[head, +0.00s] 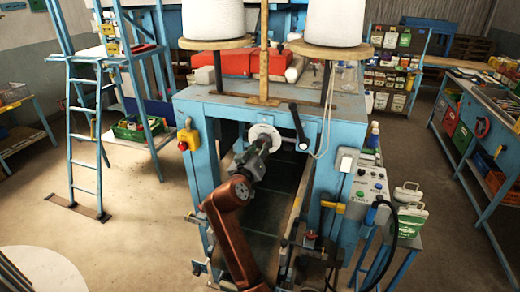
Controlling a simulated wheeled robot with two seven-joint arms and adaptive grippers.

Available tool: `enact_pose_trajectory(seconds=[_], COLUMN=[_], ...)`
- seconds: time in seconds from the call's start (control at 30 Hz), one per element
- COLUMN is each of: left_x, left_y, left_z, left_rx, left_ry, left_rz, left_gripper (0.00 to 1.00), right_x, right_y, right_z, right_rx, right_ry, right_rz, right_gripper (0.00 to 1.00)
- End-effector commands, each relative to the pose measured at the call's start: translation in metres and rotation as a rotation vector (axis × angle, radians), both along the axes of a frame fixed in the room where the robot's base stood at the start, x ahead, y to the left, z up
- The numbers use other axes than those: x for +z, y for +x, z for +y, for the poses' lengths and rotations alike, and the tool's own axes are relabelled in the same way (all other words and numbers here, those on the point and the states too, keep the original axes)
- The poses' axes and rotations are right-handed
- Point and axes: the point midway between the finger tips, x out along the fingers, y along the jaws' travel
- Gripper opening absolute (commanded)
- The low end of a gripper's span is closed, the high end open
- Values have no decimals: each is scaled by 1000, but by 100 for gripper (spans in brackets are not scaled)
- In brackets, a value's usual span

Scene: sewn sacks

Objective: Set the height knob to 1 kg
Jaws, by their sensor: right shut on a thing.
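A round white dial (266,131) is on the front of the blue machine frame, below its top. My right gripper (262,144) reaches up to it from below and is shut at its centre, on the height knob. The gripper's fingers hide most of the knob, and the scale marks and pointer are too small to read. My left gripper is not in view.
A black crank lever (297,124) sits just right of the dial, close to my gripper. A control box (369,187) with buttons is on the machine's right side. A yellow box with a red stop button (187,139) is on the left post. A blue ladder (84,130) stands at left.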

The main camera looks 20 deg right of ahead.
Motion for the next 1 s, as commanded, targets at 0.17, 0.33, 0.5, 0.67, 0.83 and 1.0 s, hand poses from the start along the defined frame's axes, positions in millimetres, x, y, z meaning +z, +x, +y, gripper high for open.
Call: enact_pose_trajectory(seconds=[0.17, 0.33, 0.5, 0.67, 0.83, 1.0], left_x=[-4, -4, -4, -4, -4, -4], left_y=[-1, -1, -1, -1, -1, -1], left_z=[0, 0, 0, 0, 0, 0], left_rx=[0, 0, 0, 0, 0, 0], left_ry=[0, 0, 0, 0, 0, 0], left_rz=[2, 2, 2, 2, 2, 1], left_gripper=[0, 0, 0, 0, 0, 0], right_x=[-2, -2, -2, -2, -1, -1], right_y=[1, 1, 0, 0, 0, 0], right_z=[1, 1, 1, 1, 0, 0], right_rx=[2, 1, 1, 1, 1, 0], right_ry=[33, 41, 41, 40, 40, 39], right_rz=[-17, -23, -23, -22, -23, -24], right_gripper=[8, 8, 8, 34, 46, 50])
